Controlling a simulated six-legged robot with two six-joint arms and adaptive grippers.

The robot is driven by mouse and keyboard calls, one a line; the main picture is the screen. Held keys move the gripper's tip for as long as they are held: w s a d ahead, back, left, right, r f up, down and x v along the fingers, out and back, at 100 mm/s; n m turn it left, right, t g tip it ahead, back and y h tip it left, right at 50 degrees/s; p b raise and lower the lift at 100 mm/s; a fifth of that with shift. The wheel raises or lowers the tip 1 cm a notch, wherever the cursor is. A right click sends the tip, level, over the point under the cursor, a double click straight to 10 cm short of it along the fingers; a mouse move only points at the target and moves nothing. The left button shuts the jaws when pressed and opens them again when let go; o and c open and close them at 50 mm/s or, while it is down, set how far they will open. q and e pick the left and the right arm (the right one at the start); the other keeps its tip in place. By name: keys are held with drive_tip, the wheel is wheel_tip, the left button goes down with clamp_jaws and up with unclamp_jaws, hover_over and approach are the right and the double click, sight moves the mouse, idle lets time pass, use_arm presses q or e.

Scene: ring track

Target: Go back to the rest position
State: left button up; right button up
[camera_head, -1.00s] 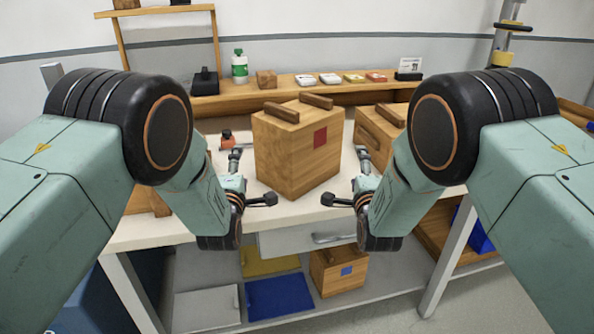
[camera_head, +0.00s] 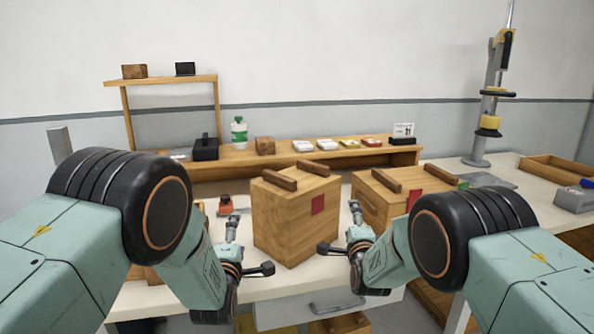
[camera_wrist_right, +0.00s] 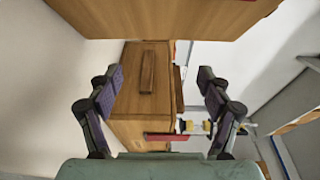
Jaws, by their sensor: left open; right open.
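A wooden box with two handle bars and a red square (camera_head: 298,220) stands upright on the white bench. My left gripper (camera_head: 247,249) is open and empty at the box's front left. My right gripper (camera_head: 340,229) is open and empty at its front right. In the right wrist view my right gripper (camera_wrist_right: 158,92) has its fingers spread with nothing held. The box (camera_wrist_right: 165,14) fills the top of that view. A second wooden box (camera_head: 390,192), also with a red mark, stands behind my right gripper; it shows between the fingers in the wrist view (camera_wrist_right: 140,100).
A wooden shelf (camera_head: 230,160) along the back holds a green-and-white bottle (camera_head: 239,133), a small wooden block (camera_head: 265,145) and several small items. A stand with a pole (camera_head: 488,125) and a wooden tray (camera_head: 553,168) are at the right. An orange-and-black item (camera_head: 226,204) lies left of the box.

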drive_tip(key=shift+w, duration=2.05)
drive_tip(key=shift+s, duration=5.5)
drive_tip(key=shift+w, duration=5.95)
use_arm(q)
drive_tip(key=shift+w, duration=5.3)
use_arm(e)
drive_tip(key=shift+w, duration=0.1)
use_arm(q)
drive_tip(key=shift+w, duration=0.65)
